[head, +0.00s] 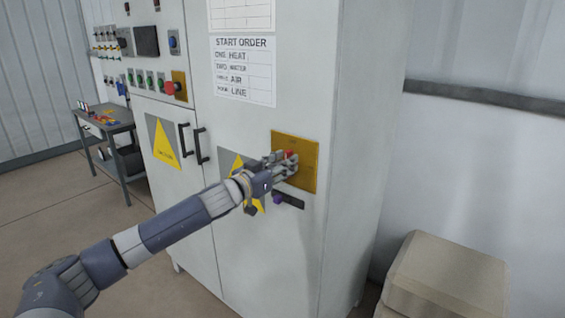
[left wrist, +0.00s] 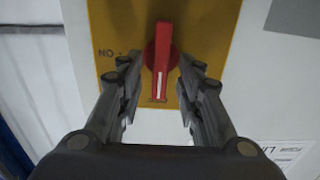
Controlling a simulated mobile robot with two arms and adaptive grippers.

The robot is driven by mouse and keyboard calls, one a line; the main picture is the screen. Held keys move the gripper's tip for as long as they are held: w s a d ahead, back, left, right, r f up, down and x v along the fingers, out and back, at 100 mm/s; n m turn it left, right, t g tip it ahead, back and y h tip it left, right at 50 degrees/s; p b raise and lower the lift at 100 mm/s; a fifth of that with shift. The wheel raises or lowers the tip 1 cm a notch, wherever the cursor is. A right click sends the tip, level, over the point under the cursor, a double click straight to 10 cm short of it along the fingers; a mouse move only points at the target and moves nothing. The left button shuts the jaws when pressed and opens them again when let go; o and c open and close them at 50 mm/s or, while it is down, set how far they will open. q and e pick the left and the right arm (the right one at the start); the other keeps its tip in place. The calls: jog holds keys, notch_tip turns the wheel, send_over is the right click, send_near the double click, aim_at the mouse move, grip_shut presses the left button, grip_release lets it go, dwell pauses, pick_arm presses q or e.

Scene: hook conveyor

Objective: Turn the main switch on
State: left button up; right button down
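The main switch, a red rotary handle (left wrist: 160,62) on a yellow plate (left wrist: 215,28), sits between the fingers in the left wrist view. Its handle runs nearly up and down in that picture, with a white line on it. Lettering shows on the plate to its left. In the head view the yellow plate (head: 309,175) is on the grey cabinet, and a little of the red handle (head: 290,153) shows behind the fingers. My left gripper (left wrist: 160,82) is open, one finger on each side of the handle, with visible gaps. My right gripper is not in view.
The grey cabinet (head: 270,240) has a START ORDER sheet (head: 243,70), door handles (head: 201,146) and a panel with a red button (head: 171,88). A dark side table (head: 108,125) stands at left. Cardboard boxes (head: 450,270) stand at lower right.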

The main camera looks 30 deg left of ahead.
pick_arm(q)
grip_shut()
jog(key=shift+m, duration=0.4)
jog(key=m+p, duration=0.1)
jog(key=m, duration=0.4)
jog(key=f+m+p, duration=0.1)
jog(key=m, duration=0.5)
jog(key=d+m+p, duration=0.1)
jog(key=m, duration=0.5)
jog(key=shift+s+d+f, duration=0.1)
jog(key=shift+f, duration=0.1)
jog(key=shift+m, duration=0.3)
